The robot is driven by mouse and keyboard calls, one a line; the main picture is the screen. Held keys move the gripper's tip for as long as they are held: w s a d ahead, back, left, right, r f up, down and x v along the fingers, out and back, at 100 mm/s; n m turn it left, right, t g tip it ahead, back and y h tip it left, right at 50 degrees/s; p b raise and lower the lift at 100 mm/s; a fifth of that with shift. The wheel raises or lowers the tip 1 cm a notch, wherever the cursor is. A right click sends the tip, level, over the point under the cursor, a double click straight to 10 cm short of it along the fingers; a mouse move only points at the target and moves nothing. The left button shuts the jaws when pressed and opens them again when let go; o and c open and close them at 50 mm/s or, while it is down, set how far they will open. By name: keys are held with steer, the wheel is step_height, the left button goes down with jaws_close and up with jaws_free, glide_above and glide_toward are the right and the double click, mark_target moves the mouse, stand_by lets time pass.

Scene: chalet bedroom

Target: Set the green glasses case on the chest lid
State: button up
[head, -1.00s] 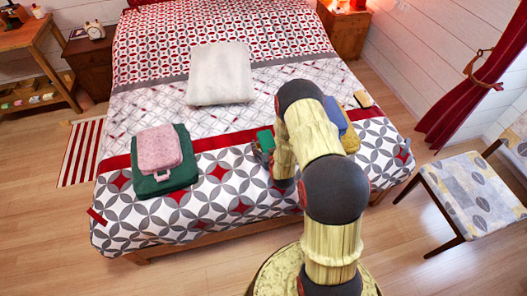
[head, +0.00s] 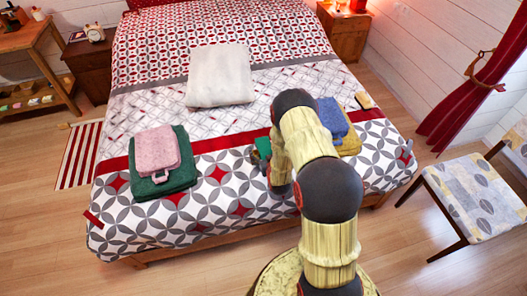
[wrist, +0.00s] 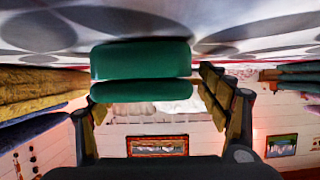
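The green glasses case (head: 262,147) is at the foot half of the bed in the head view, partly hidden by my arm. In the wrist view, which looks upside down, the case (wrist: 141,68) is large and lies between my gripper's fingers (wrist: 150,92). No chest lid can be made out.
On the bed (head: 235,205), a pink pouch sits on a green folded cloth (head: 180,181) at the left. A blue and yellow stack (head: 335,120) is just right of my arm. A white folded blanket (head: 220,75) lies farther back. A chair (head: 475,195) stands at the right.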

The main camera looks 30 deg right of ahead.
steer(key=shift+o, duration=1.2)
